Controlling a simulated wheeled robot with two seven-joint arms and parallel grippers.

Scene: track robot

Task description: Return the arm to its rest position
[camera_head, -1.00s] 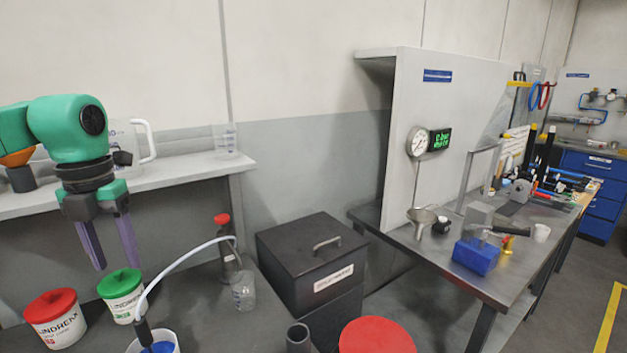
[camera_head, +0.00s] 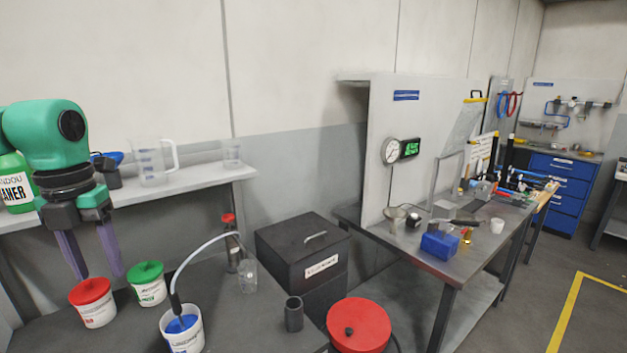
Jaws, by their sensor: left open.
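My left arm comes in from the left, with a green wrist and a dark mount. My left gripper (camera_head: 98,276) points down with its two purple fingers apart and nothing between them. Its fingertips show just above the red-lidded white tub (camera_head: 93,303) and left of the green-lidded white tub (camera_head: 149,284); whether they touch a tub cannot be told. My right gripper is not in view.
A white bucket (camera_head: 183,332) with a hose stands on the dark bench, near a beaker (camera_head: 247,275) and a red-capped bottle (camera_head: 230,243). A black box (camera_head: 305,253) and a red-lidded drum (camera_head: 358,325) stand right. A shelf (camera_head: 190,180) holds a jug (camera_head: 152,162).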

